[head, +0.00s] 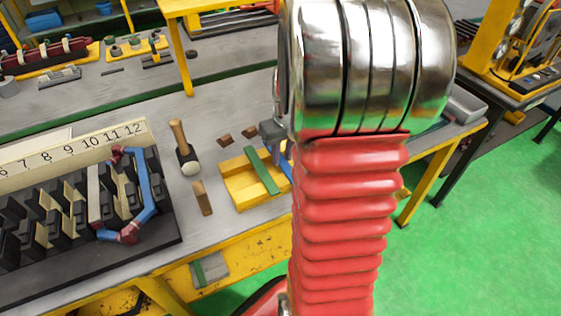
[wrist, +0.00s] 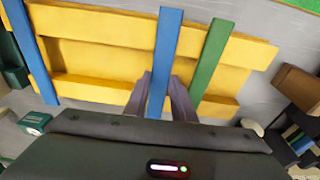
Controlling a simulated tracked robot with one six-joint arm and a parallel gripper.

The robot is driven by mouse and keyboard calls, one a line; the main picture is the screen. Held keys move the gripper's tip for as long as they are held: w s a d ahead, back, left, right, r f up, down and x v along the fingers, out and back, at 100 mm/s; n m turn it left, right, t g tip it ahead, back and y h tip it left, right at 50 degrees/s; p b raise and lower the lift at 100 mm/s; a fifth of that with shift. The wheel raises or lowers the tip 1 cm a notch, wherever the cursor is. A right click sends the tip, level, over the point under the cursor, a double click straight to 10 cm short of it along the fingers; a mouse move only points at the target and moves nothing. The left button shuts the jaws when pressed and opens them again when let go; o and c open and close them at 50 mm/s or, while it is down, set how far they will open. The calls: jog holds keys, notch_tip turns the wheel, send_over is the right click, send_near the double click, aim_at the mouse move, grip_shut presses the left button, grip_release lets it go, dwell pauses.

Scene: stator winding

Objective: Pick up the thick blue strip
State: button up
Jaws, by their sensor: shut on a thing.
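The thick blue strip (wrist: 166,45) stands out in the middle of the wrist view, in front of the yellow tray (wrist: 108,28). My gripper (wrist: 159,88) is shut on it, with one grey finger on each side of its near end. I cannot tell whether the strip touches the tray or is raised. A green strip (wrist: 210,62) lies just right of the fingers, and a narrower-looking blue strip (wrist: 34,52) lies across the tray's left part. In the head view the yellow tray (head: 237,188) with the green strip (head: 262,170) shows, while my arm hides most of the blue.
A wooden-handled mallet (head: 187,155) and small brown blocks (head: 203,198) lie left of the tray on the grey bench. A numbered, slotted black stator fixture (head: 75,215) with a blue coil (head: 146,190) stands further left. A yellow post (head: 180,55) rises behind.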

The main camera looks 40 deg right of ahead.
aim_at(283, 161)
grip_shut()
notch_tip(283, 161, up, 10)
dwell(0.6)
dwell(0.5)
